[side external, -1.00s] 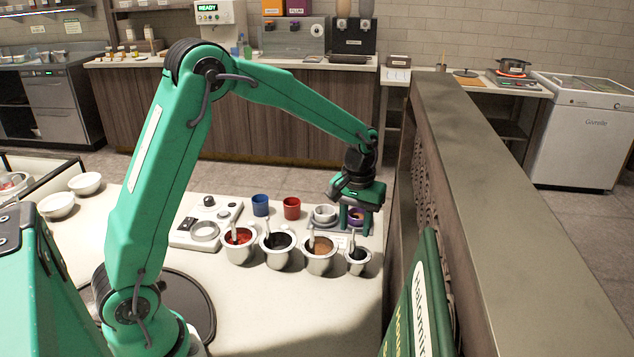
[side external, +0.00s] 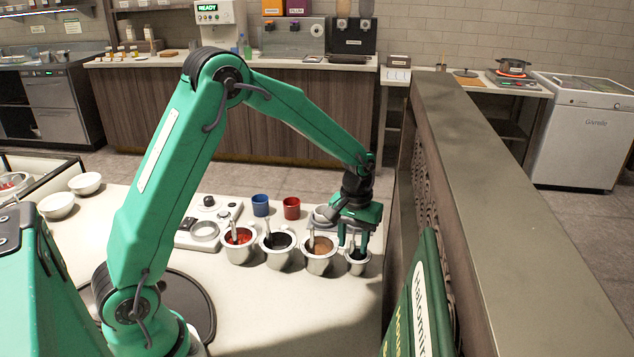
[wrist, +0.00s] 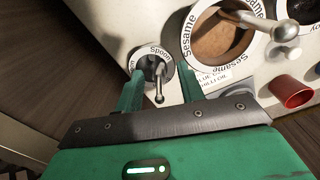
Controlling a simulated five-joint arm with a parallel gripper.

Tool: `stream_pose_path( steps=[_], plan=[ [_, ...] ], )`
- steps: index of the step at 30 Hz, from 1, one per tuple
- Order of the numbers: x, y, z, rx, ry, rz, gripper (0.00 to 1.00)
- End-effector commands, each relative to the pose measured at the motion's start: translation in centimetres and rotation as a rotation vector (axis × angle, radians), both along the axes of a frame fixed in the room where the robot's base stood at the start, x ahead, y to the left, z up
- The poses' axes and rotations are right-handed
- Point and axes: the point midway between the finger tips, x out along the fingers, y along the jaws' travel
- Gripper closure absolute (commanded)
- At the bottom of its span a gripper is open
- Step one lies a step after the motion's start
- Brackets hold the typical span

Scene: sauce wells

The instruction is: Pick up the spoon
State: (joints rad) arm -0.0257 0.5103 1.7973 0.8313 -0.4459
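A small metal spoon (wrist: 159,82) stands in a small round pot (wrist: 150,62) whose rim reads "Spoon". In the side view that small pot (side external: 357,266) is the rightmost of the row, and the spoon is hard to make out there. My gripper (side external: 353,246) is over this pot with its fingers pointing down. In the wrist view my gripper (wrist: 160,90) is open, with one finger on each side of the spoon. I see a gap between the spoon and each finger.
A larger sesame pot (side external: 320,262) with its own spoon stands close to the left of the small pot. Black (side external: 278,260) and red sauce pots (side external: 240,252) stand further left. Blue (side external: 260,205) and red cups (side external: 292,207) are behind. A dark-topped partition (side external: 450,130) rises at the right.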

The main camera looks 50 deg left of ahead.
Motion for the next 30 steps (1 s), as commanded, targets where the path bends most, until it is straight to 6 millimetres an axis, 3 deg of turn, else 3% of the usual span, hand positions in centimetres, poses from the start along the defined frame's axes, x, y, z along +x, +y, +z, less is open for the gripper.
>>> stream_pose_path(
  steps=[1, 7, 20, 30],
  plan=[
    [0.0, 0.0, 0.0, 0.0, 0.0, 0.0, 0.62],
    [0.0, 0.0, 0.0, 0.0, 0.0, 0.0, 1.0],
    [0.0, 0.0, 0.4, 0.0, -0.002, 0.0, 1.0],
    [0.1, 0.0, 4.1, 0.0, -0.004, 0.0, 1.0]
  ],
)
